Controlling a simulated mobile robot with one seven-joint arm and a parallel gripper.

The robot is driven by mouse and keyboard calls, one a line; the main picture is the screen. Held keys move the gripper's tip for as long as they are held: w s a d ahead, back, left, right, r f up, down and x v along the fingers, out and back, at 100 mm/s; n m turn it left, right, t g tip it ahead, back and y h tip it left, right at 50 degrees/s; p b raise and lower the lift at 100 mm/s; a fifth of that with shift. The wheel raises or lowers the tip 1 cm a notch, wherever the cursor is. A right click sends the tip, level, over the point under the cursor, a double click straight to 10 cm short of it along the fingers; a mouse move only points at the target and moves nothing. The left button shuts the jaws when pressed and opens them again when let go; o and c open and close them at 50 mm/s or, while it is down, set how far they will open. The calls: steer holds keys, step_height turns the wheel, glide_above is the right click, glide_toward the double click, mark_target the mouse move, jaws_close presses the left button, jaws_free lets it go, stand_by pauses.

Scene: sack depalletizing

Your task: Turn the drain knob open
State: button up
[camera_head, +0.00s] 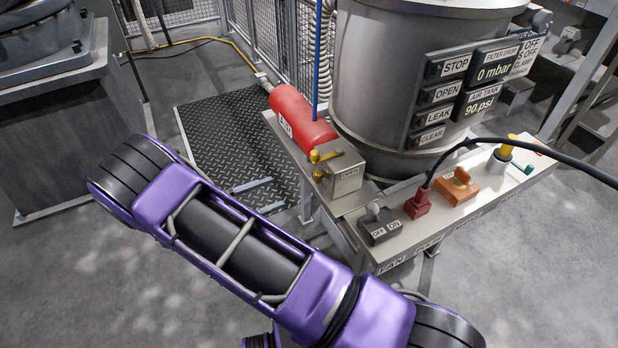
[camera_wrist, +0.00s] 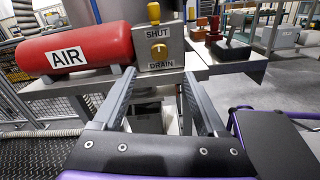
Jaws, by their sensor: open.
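The drain knob (camera_wrist: 159,51) is a small yellow knob on the face of a grey metal box (camera_wrist: 178,44). In the wrist view it sits between a SHUT label above and a DRAIN label below. Its exact turn angle is too small to tell. In the head view the yellow knob (camera_head: 318,173) shows at the left side of the box (camera_head: 346,180). My gripper (camera_wrist: 158,76) is open and empty, its two fingers pointing toward the box. The knob appears between the fingertips but apart from them. My gripper is not seen in the head view.
A red AIR tank (camera_head: 297,117) lies left of the box, with a yellow fitting (camera_wrist: 154,12) above the knob. The bench (camera_head: 400,262) carries an OFF/ON switch (camera_head: 379,226), a red plug (camera_head: 418,205) and an orange switch (camera_head: 457,187). A large grey drum (camera_head: 385,70) stands behind.

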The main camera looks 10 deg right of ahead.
mark_target(314, 176)
steer(key=x, duration=1.1)
steer(key=shift+w+d, duration=0.1)
jaws_close()
